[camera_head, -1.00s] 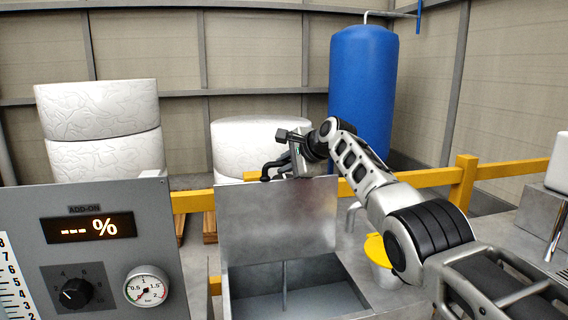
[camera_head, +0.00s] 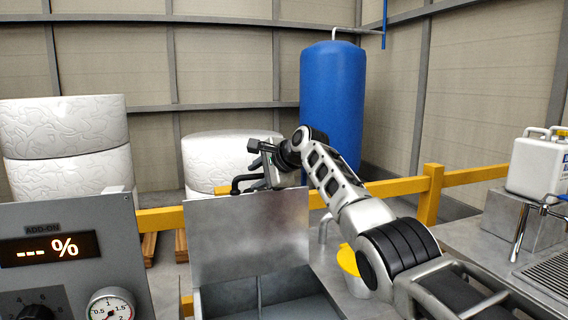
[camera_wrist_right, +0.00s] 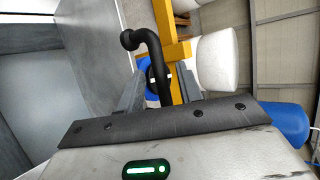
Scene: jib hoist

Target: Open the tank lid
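The tank lid (camera_head: 248,235) is a grey metal plate standing upright at the back of the open tank (camera_head: 205,303). Its face also shows in the right wrist view (camera_wrist_right: 100,35). My right gripper (camera_head: 266,170) is at the lid's top edge. A black bent handle (camera_head: 243,182) shows just above that edge. In the right wrist view this handle (camera_wrist_right: 158,65) runs between my two grey fingers (camera_wrist_right: 160,88), with gaps visible beside it, so the gripper looks open around it. My left gripper is not in view.
A control panel (camera_head: 95,240) with a display and gauge stands at the left. A yellow-rimmed container (camera_head: 350,262) is right of the tank, close to my right arm. A yellow rail (camera_head: 400,187), white rolls (camera_head: 65,150) and a blue cylinder (camera_head: 332,95) are behind.

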